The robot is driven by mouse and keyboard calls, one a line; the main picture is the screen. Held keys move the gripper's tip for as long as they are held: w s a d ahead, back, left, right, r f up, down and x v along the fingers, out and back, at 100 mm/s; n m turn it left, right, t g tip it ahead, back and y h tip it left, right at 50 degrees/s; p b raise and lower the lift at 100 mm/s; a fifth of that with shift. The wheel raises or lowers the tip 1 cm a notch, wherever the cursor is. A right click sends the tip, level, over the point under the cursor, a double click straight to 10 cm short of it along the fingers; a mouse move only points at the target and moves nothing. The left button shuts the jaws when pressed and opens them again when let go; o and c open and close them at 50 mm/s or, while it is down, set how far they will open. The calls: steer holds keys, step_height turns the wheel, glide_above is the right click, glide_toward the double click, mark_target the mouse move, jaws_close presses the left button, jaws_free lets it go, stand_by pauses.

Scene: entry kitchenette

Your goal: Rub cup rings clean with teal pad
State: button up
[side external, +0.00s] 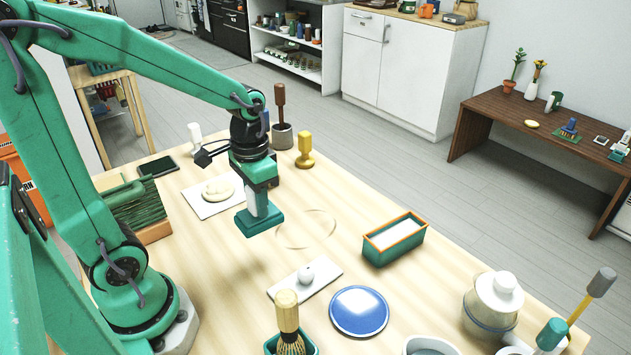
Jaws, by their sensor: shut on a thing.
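My gripper (258,200) is shut on the teal pad (258,222), a block with a flat teal bottom. The pad hangs level, seemingly a little above the table or close to it; I cannot tell whether it touches. Faint brown cup rings (306,229) mark the wooden table just right of the pad. The rings look like thin overlapping circles, and the pad does not cover the part I can see.
A teal box with an orange rim (394,238) stands right of the rings. A white board with a round white thing (305,279) and a blue plate (359,311) lie in front. A yellow stamp-like object (305,150) and a dark cup with a brown-handled tool (281,133) stand behind. A white board with dough (215,195) lies left.

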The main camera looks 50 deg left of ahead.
steer(key=w+f, duration=0.2)
steer(key=w, duration=0.3)
steer(key=shift+w+f, duration=0.35)
steer(key=shift+w, duration=0.05)
steer(key=shift+f, duration=0.1)
